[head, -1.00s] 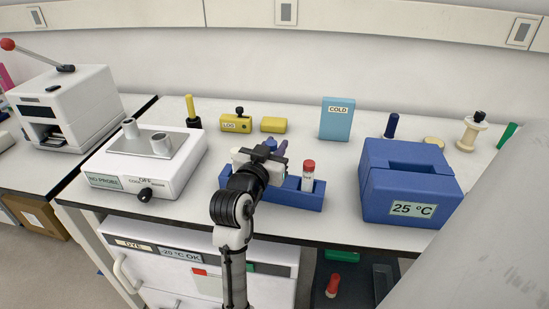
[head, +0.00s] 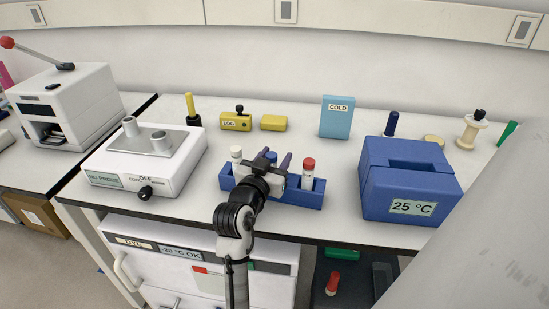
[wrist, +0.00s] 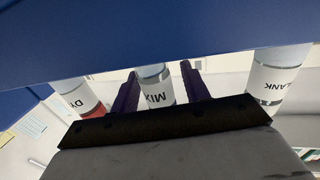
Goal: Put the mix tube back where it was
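The mix tube, with a blue cap (head: 271,158) in the head view, stands in the blue rack (head: 313,197) between the other two tubes. In the wrist view its MIX label (wrist: 156,92) shows upside down between my two purple fingers. My gripper (head: 274,161) is at the rack's front, with one finger on each side of the mix tube. A narrow gap shows beside the tube, so the fingers look open around it. The tube's lower end is hidden by the rack and my gripper.
A white-capped blank tube (head: 236,154) stands left in the rack and a red-capped dye tube (head: 308,170) right, both close to my fingers. Bench behind the rack is partly clear.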

